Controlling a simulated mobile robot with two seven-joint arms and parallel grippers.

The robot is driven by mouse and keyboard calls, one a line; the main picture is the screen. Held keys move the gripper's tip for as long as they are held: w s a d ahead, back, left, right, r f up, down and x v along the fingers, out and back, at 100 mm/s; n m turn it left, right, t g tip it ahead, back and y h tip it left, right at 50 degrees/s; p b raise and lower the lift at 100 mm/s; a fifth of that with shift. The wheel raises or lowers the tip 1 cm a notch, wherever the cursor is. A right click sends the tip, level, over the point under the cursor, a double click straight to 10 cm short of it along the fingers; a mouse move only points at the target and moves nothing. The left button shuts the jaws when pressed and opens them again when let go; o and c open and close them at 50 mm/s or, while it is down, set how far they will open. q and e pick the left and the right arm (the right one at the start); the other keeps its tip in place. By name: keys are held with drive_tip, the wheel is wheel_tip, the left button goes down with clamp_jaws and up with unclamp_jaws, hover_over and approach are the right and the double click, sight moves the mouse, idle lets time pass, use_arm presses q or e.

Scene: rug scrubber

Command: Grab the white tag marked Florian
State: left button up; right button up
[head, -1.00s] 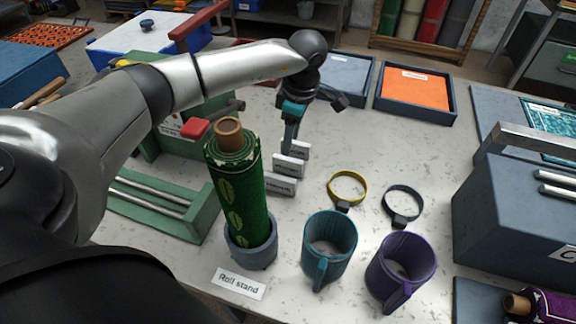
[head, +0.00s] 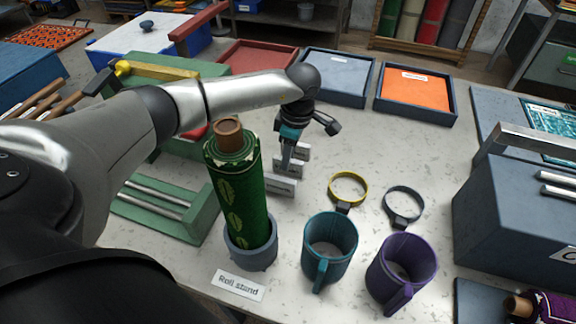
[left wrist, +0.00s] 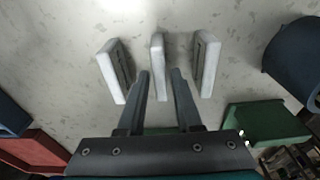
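Three white tags stand in a row on the pale speckled table: a front one (head: 280,188), a middle one (head: 288,170) partly hidden by my gripper, and a back one (head: 303,152). Their lettering is too small to read, so I cannot tell which is marked Florian. The left wrist view shows a left tag (left wrist: 113,72), a middle tag (left wrist: 158,62) and a right tag (left wrist: 206,65). My left gripper (head: 287,160) is low over the row. In the left wrist view its open fingers (left wrist: 160,75) lie on either side of the middle tag, apart from it. My right gripper is out of view.
A green rolled rug (head: 238,190) stands upright in the roll stand (head: 252,255), left of the tags. A teal mug (head: 330,245), a purple mug (head: 402,268), a yellow ring (head: 347,188) and a grey ring (head: 402,203) are nearer the front. Trays lie behind.

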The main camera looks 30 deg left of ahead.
use_arm(q)
clamp_jaws()
drive_tip(key=shift+r, duration=0.1)
idle(0.3)
